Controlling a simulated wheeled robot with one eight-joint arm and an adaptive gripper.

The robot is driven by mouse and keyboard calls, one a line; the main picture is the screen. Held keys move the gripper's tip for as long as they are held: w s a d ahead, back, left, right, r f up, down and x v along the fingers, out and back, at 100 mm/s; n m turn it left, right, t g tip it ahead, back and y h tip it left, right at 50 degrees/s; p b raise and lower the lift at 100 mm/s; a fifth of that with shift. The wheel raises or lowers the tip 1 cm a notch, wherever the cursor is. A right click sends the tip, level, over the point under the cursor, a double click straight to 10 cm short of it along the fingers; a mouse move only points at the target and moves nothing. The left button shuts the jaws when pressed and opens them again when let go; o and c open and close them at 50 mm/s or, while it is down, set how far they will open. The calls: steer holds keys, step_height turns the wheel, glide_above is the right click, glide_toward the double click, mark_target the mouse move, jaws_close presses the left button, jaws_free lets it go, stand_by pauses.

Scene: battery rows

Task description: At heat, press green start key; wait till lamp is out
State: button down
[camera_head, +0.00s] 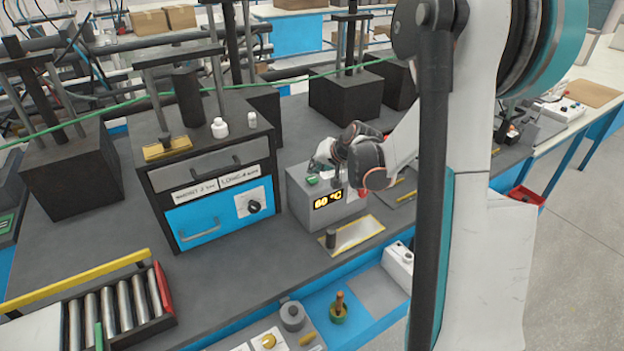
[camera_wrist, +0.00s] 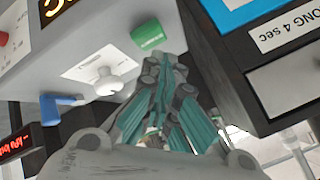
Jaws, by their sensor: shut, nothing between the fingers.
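A grey heater box (camera_head: 300,203) stands on the bench, its amber display (camera_head: 328,200) lit with a two-digit °C reading, perhaps 60 or 80. The green key (camera_head: 312,180) is on its top; the wrist view shows it too (camera_wrist: 148,37). My gripper (camera_head: 325,160) is over the box, close to the key. In the wrist view its fingers (camera_wrist: 165,65) are shut and empty, with the tips just beside the key; I cannot tell whether they touch. A white knob (camera_wrist: 108,82) and blue lever (camera_wrist: 62,105) sit on the box. I cannot make out a lit lamp.
A black cabinet (camera_head: 212,163) with short and long time labels and a blue dial panel stands left of the box. A rack of metal cylinders (camera_head: 118,302) is front left.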

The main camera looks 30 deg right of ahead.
mark_target(315, 178)
steer(key=shift+f, duration=0.1)
stand_by(0.7)
steer(key=shift+f+b, duration=0.35)
steer(key=shift+b, duration=0.15)
steer(key=shift+f+b, duration=0.35)
steer(key=shift+f, duration=0.05)
stand_by(0.6)
steer(key=shift+r, duration=0.1)
steer(key=shift+r+p, duration=0.5)
steer(key=shift+r, duration=0.3)
steer(key=shift+r+p, duration=1.65)
steer(key=shift+r, duration=0.9)
steer(key=shift+f, duration=0.1)
